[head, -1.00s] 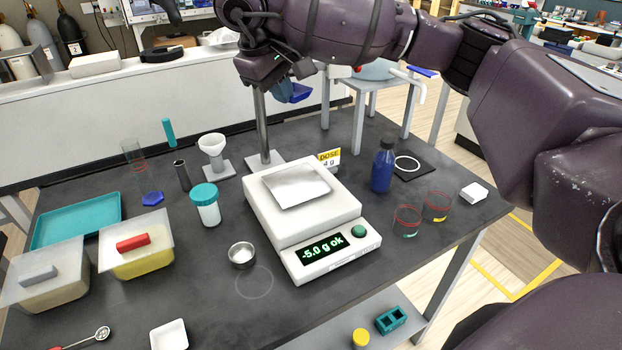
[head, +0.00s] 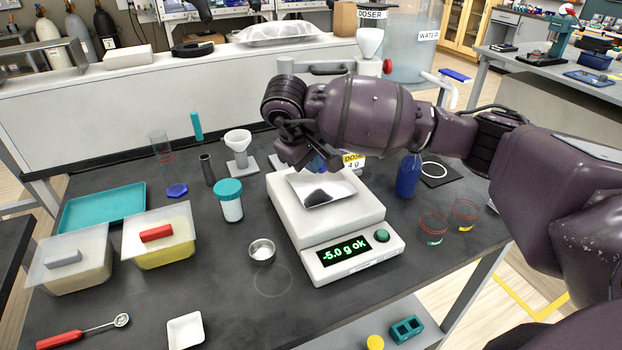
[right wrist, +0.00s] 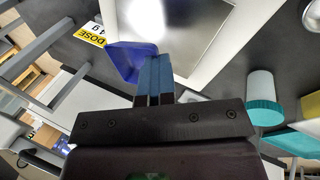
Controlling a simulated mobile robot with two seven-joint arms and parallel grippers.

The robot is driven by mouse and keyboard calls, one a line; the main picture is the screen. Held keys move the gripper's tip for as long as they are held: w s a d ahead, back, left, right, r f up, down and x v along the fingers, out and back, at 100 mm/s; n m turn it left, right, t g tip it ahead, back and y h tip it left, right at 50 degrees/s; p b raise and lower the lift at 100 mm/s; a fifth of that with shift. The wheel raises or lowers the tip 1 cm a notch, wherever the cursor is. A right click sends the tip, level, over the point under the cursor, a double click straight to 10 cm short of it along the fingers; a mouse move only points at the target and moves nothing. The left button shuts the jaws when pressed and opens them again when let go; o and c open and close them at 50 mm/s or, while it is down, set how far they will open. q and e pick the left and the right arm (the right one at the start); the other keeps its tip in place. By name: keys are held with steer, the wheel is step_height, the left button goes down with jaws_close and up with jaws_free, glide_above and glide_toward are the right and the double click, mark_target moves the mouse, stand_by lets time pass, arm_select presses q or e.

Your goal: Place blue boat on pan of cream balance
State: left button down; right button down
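The cream balance (head: 345,232) stands on the dark bench, its display reading "-5.0 g ok". Its square silver pan (head: 338,192) is bare, with a dark reflection on it. My right gripper (head: 306,164) is over the far edge of the pan. It is shut on the blue boat (head: 319,163), which is mostly hidden by the gripper in the head view. In the right wrist view the boat (right wrist: 125,62) is tilted in the fingertips, beside the pan (right wrist: 190,35); whether it touches the pan cannot be told. My left gripper is not in view.
A yellow dose sign (head: 353,160) and a blue bottle (head: 408,176) stand close behind and right of the balance. A teal-lidded jar (head: 230,201) and small metal cup (head: 262,251) are to its left. Red-ringed beakers (head: 432,227) stand at right.

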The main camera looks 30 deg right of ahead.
mark_target(314, 187)
steer(key=shift+f, duration=2.2)
steer(key=shift+f, duration=0.2)
steer(key=c, duration=1.7)
jaws_free()
steer(key=shift+a+r, duration=0.1)
steer(key=shift+r, duration=0.4)
steer(key=v, duration=1.1)
steer(key=shift+s+a+r, duration=0.1)
steer(key=shift+r, duration=0.15)
steer(key=shift+f, duration=0.1)
